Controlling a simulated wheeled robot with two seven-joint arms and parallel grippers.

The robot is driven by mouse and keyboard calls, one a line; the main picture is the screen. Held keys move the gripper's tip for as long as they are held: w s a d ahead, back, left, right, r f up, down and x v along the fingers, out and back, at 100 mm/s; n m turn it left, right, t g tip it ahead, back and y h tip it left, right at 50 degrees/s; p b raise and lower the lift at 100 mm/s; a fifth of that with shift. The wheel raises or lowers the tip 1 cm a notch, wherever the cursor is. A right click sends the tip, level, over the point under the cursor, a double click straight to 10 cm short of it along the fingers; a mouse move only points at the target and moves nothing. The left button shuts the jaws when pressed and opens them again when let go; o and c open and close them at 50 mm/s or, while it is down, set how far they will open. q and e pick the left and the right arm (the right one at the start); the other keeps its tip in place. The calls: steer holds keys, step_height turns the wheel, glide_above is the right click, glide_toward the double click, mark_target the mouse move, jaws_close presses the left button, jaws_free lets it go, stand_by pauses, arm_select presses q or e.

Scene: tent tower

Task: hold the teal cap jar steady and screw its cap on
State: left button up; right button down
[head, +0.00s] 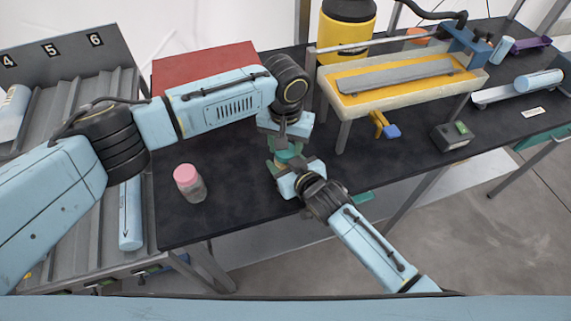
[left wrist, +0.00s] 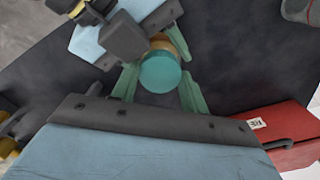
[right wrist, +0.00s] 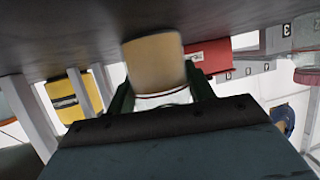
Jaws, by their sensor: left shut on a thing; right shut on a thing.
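The teal cap (left wrist: 160,73) lies between the green fingers of my left gripper (left wrist: 158,86), which is shut on it from above. The cap overlaps the tan jar body (left wrist: 165,43) in the left wrist view; whether it sits on the threads I cannot tell. In the right wrist view the jar (right wrist: 155,62) is between the fingers of my right gripper (right wrist: 160,92), shut around its body, with a pale clear band at one end. In the head view my left gripper (head: 286,143) is directly above my right gripper (head: 284,166), and they largely hide the jar.
A jar with a pink lid (head: 188,182) stands on the dark table (head: 232,198) to the left. A red box (head: 205,66) lies behind. A yellow-topped stand (head: 395,82) and a yellow drum (head: 345,30) are at the back right. The front table edge is close.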

arm_select(q)
steer(key=shift+m, duration=0.3)
steer(key=o, duration=1.1)
steer(key=shift+r, duration=2.3)
steer(key=shift+c, duration=0.5)
